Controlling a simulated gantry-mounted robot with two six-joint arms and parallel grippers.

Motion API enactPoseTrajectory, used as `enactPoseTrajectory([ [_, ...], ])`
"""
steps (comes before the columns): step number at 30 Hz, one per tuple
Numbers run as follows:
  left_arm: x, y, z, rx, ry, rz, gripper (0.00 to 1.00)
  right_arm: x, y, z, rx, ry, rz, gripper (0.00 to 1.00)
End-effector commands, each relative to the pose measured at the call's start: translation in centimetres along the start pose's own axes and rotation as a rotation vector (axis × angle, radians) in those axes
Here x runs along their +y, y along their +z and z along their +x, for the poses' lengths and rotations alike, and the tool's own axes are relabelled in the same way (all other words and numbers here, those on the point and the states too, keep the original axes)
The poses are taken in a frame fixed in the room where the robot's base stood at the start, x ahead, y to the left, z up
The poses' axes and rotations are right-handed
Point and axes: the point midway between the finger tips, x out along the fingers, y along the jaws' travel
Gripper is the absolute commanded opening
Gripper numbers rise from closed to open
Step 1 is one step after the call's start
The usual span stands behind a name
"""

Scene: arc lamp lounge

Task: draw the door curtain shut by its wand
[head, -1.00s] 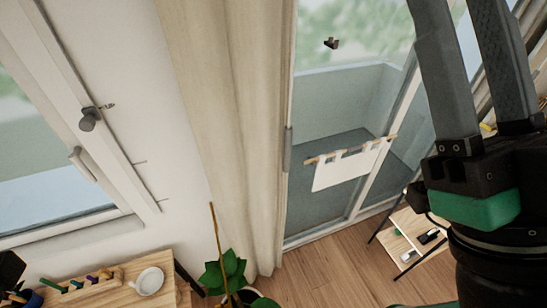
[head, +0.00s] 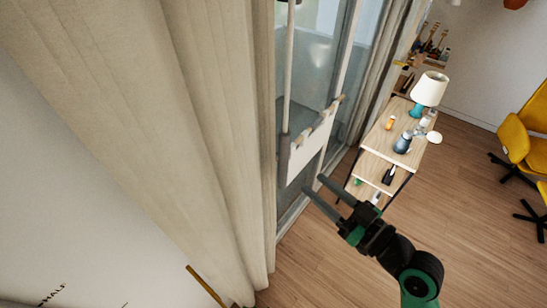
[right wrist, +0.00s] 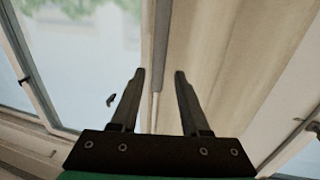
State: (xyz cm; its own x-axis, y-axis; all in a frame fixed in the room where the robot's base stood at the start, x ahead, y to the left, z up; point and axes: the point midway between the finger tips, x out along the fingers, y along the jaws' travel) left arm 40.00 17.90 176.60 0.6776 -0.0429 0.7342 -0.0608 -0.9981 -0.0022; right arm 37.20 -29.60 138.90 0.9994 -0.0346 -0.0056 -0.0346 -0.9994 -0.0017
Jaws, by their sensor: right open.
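The beige door curtain (head: 200,130) hangs in folds across the left and middle of the head view. A thin pale rod with a grey lower end, which looks like the wand (head: 288,75), hangs along its right edge by the glass door. My right gripper (head: 315,184) is open and empty, low and to the right of the wand in the head view. In the right wrist view the curtain (right wrist: 215,50) fills the right side, and the wand (right wrist: 156,105) lines up between the open fingers (right wrist: 160,74). Whether it lies within their reach is unclear. My left gripper is not in view.
A white cloth on a wooden bar (head: 308,148) shows at the door, close to my right fingers. A wooden shelf unit (head: 375,165) with a white lamp (head: 430,88) and bottles stands right of it. A yellow chair (head: 522,135) is far right. Open floor lies in front.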

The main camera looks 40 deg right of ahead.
Motion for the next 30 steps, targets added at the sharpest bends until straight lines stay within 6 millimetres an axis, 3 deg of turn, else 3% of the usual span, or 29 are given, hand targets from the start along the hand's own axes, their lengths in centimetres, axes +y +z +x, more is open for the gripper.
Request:
enactPoseTrajectory([
  [5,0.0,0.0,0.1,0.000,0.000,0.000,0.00,0.1,-0.2,0.6,0.003,0.000,-0.002,0.46],
  [8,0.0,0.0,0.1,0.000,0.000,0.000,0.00,0.1,-0.2,1.9,0.003,-0.002,-0.002,0.46],
  [21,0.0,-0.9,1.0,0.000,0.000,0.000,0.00,0.1,-0.4,10.7,0.004,0.000,-0.002,0.46],
  [30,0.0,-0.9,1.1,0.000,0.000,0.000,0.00,0.1,-0.2,11.7,0.004,0.001,-0.002,0.46],
])
